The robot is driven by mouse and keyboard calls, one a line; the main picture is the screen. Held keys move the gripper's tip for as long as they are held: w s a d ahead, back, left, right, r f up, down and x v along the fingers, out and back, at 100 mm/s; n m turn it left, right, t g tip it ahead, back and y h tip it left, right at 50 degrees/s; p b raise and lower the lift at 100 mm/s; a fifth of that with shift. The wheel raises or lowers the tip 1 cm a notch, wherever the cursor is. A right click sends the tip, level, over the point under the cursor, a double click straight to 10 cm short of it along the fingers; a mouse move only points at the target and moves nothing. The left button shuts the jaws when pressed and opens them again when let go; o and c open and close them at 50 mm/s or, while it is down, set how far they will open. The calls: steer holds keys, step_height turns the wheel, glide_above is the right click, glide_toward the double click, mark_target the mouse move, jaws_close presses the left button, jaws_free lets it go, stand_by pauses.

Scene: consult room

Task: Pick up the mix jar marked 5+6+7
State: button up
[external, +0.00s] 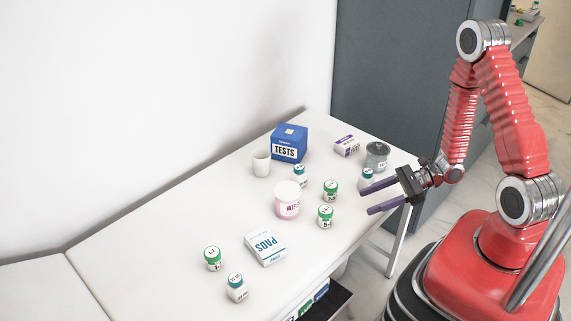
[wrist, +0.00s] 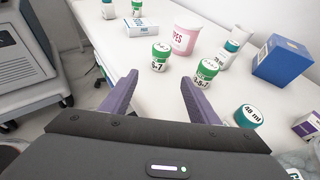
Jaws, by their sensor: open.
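Two white jars with green lids stand close together in front of my gripper. The other is the rear green-lidded jar (external: 330,191), further right in the wrist view (wrist: 205,73). Both labels seem to end in 7, but are too small to tell which reads 5+6+7. A third green-lidded jar (external: 213,259) stands far along the table. My gripper (external: 368,198) is open and empty, its purple fingers pointing toward the near pair without touching them.
A pink wipes tub (external: 288,202) stands just beyond the pair. A teal-lidded bottle (external: 366,178) is close by my gripper, at right in the wrist view (wrist: 248,116). A blue tests box (external: 289,144), white cup (external: 261,162) and pads box (external: 265,248) stand around on the white table.

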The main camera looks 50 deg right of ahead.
mark_target(331, 215)
steer(key=shift+a, duration=0.1)
steer(key=shift+x, duration=4.25)
steer(key=shift+f, duration=0.1)
steer(key=shift+x, duration=2.6)
steer(key=shift+w, duration=0.1)
steer(key=c, duration=1.1)
steer(key=shift+c, duration=0.2)
steer(key=shift+r, duration=0.25)
